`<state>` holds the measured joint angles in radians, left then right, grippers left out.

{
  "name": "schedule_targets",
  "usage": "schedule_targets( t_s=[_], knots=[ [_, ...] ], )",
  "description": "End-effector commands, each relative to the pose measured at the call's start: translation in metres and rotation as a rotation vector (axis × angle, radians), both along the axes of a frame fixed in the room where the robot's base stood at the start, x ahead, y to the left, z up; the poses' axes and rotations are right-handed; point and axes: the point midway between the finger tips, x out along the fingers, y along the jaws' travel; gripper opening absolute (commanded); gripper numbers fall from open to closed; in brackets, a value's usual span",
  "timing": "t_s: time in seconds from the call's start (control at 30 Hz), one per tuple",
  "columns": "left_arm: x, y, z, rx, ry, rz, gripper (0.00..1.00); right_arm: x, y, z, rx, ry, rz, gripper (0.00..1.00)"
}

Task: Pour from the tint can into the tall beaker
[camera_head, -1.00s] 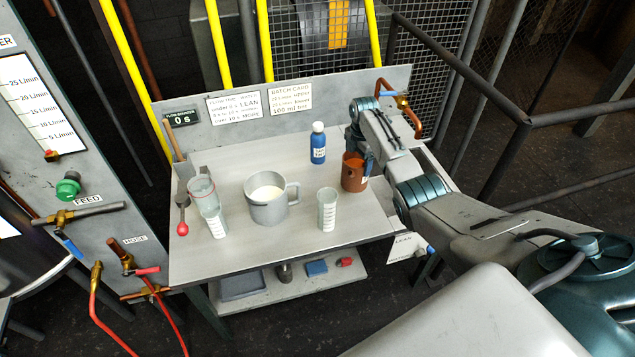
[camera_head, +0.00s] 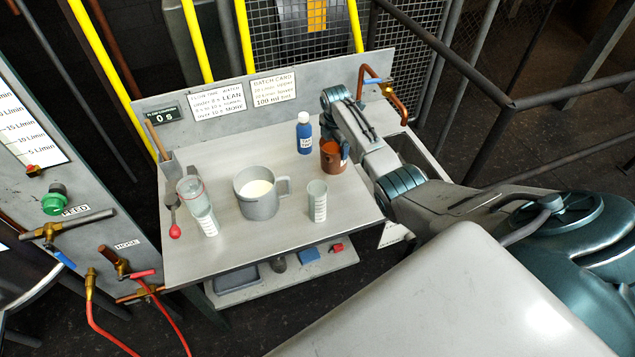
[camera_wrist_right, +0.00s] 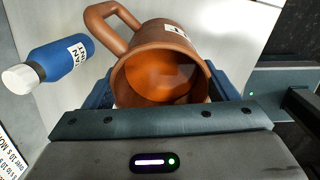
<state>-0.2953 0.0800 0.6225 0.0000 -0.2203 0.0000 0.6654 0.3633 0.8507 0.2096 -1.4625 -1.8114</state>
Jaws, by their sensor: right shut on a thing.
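The tint can (camera_head: 332,158) is a brown, handled can near the back right of the bench. In the right wrist view, the tint can (camera_wrist_right: 165,75) shows its open mouth and orange-brown inside. My right gripper (camera_head: 345,153) is shut on it, with blue fingers (camera_wrist_right: 163,95) on both sides. It looks upright; I cannot tell whether its base touches the bench. A clear graduated beaker (camera_head: 317,203) stands at the front right, apart from the can. My left gripper is not in view.
A grey mug (camera_head: 258,203) with pale liquid stands mid-bench. A blue bottle (camera_head: 304,138) with a white cap stands close left of the can. A red-tipped tool (camera_head: 175,231) is at the left edge. The back panel (camera_head: 215,90) carries signs.

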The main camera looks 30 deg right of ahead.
Motion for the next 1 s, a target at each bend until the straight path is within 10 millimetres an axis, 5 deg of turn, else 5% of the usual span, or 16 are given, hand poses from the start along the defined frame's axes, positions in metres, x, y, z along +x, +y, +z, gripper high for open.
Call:
schedule_targets(
  t_s=[0.3,1.0],
  knots=[
    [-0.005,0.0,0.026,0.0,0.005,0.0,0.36,-0.011,0.016,0.013,-0.128,-0.096,0.003,0.12],
    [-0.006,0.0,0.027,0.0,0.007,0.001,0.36,-0.017,0.024,0.018,-0.209,-0.156,0.002,0.12]
  ],
)
